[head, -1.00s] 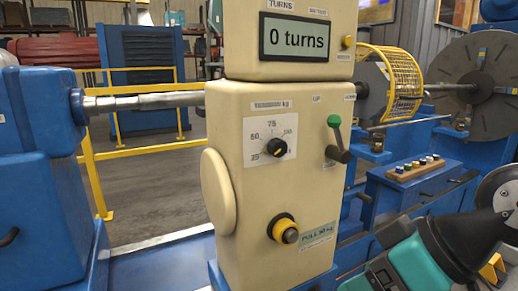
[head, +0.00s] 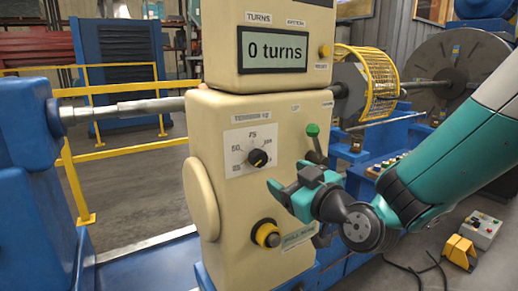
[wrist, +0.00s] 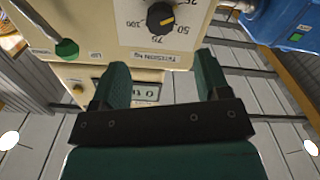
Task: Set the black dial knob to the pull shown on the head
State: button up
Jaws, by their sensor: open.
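The black dial knob (head: 258,158) sits on a white scale plate (head: 240,142) on the front of the cream head (head: 225,110). The wrist view shows the knob (wrist: 160,18) upside down at the top, among the numbers 25, 50, 75 and 100. Its exact setting is hard to read. A green "PULL" plate (head: 298,237) is low on the head; its figure is too small to read surely now. My gripper (head: 280,192) is open and empty, below and right of the knob, apart from it. Its two fingers (wrist: 163,75) show in the wrist view.
A green-tipped lever (head: 313,135) stands right of the dial. The display (head: 272,50) reads 0 turns. A yellow cage (head: 378,85) is behind at right. A yellow rail (head: 75,165) stands at left.

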aim_at(261, 160)
jog(key=p+x, duration=0.5)
jog(key=x, duration=0.5)
jog(key=shift+w+a+r, duration=0.15)
jog(key=shift+w+a, duration=0.05)
jog(key=shift+w+a+p, duration=0.4)
jog(key=shift+w, duration=0.2)
jog(key=c, duration=0.9)
